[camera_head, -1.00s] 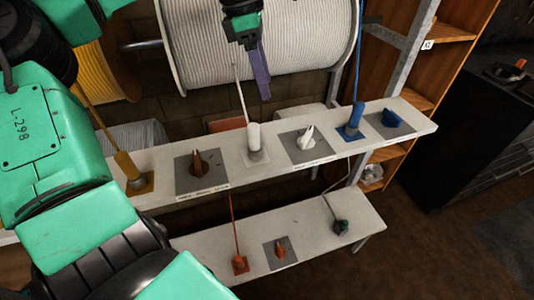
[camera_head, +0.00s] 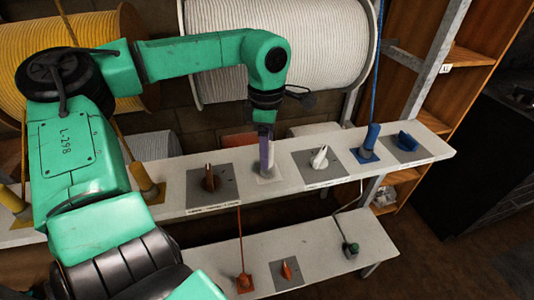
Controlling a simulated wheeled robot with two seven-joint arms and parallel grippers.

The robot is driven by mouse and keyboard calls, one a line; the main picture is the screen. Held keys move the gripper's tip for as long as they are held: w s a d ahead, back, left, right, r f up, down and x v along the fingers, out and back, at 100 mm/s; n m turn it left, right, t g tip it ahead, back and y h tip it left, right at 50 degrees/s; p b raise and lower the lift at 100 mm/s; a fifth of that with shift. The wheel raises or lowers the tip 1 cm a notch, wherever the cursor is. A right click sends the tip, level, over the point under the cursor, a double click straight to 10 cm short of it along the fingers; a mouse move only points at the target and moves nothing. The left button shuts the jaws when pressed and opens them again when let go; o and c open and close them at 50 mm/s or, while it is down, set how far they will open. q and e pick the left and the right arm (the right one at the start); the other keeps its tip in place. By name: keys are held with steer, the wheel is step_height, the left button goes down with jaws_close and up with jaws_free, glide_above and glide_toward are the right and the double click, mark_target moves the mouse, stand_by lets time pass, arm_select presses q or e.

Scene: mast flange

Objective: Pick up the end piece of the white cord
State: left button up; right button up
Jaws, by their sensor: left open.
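The end piece of the white cord (camera_head: 271,158) stands on a pale square plate (camera_head: 275,178) on the upper white shelf. It is mostly hidden behind my left gripper (camera_head: 265,165). The gripper points down, with a purple finger right at the end piece. Its jaws are open. I cannot tell whether the end piece is between the fingers or only behind them. The cord above it is hidden by my arm. My right gripper is out of view.
Farther right is a blue cord end (camera_head: 371,137). A large white cord spool (camera_head: 330,50) is behind. A lower shelf (camera_head: 320,243) holds orange and green pieces.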

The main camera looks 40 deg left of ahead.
arm_select(q)
steer(key=shift+d, duration=0.1)
jaws_close()
steer(key=shift+r, duration=0.1)
step_height(320, 180, up, 20)
steer(key=shift+p, duration=0.35)
